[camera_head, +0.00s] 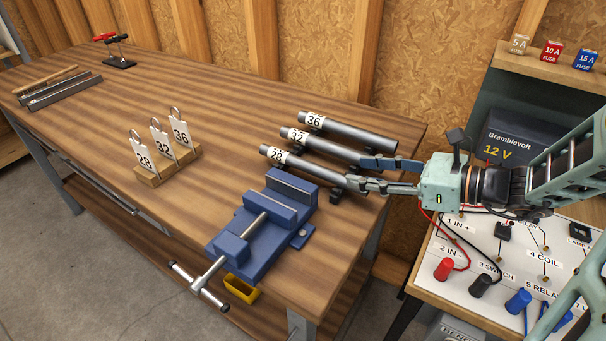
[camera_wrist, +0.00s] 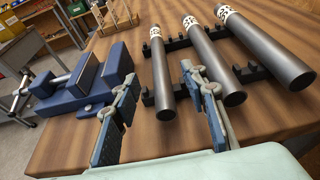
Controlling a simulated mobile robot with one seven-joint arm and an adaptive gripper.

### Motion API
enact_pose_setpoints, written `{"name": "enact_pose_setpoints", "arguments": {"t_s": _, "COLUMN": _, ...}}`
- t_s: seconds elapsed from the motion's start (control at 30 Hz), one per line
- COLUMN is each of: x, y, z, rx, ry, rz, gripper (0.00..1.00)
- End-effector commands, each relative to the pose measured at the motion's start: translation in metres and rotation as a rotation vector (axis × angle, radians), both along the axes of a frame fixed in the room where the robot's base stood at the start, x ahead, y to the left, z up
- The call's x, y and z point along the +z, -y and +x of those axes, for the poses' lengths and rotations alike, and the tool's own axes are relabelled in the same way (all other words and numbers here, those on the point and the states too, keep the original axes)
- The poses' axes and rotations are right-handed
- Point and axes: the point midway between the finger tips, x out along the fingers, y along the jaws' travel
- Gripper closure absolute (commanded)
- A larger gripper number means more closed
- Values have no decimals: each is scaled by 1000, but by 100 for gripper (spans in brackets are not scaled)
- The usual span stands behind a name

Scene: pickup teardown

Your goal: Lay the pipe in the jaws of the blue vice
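Three grey pipes lie side by side on dark rests, with labels 28 (camera_head: 312,168), 32 (camera_head: 335,145) and 36 (camera_head: 355,132). In the wrist view, pipe 28 (camera_wrist: 160,78) is the thinnest and leftmost; pipes 32 (camera_wrist: 215,70) and 36 (camera_wrist: 265,50) are to its right. The blue vice (camera_head: 285,212) stands in front of them, its jaws apart and empty; it also shows in the wrist view (camera_wrist: 85,95). My gripper (camera_head: 362,173) is open and empty at the pipes' right ends. In the wrist view its fingers (camera_wrist: 158,88) appear either side of pipe 28's near end; contact cannot be told.
A wooden block (camera_head: 150,178) holds tags 28, 32 and 36. A yellow bin (camera_head: 241,289) sits below the vice. Metal bars (camera_head: 62,92) and a red-handled tool (camera_head: 118,62) lie at the far left. A panel with terminals (camera_head: 480,255) is at right.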

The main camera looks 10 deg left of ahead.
Motion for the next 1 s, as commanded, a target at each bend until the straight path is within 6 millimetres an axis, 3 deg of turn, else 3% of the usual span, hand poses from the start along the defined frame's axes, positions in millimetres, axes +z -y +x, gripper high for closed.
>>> {"name": "enact_pose_setpoints", "arguments": {"t_s": 0.3, "x": -14, "y": -41, "z": 13, "rx": 3, "ry": -1, "rz": 1, "gripper": 60}}
{"name": "enact_pose_setpoints", "arguments": {"t_s": 0.53, "x": -19, "y": -58, "z": 18, "rx": 3, "ry": -1, "rz": 0, "gripper": 60}}
{"name": "enact_pose_setpoints", "arguments": {"t_s": 0.8, "x": -30, "y": -93, "z": 29, "rx": 3, "ry": -1, "rz": 1, "gripper": 60}}
{"name": "enact_pose_setpoints", "arguments": {"t_s": 1.0, "x": -30, "y": -98, "z": 31, "rx": 0, "ry": 0, "rz": 0, "gripper": 60}}
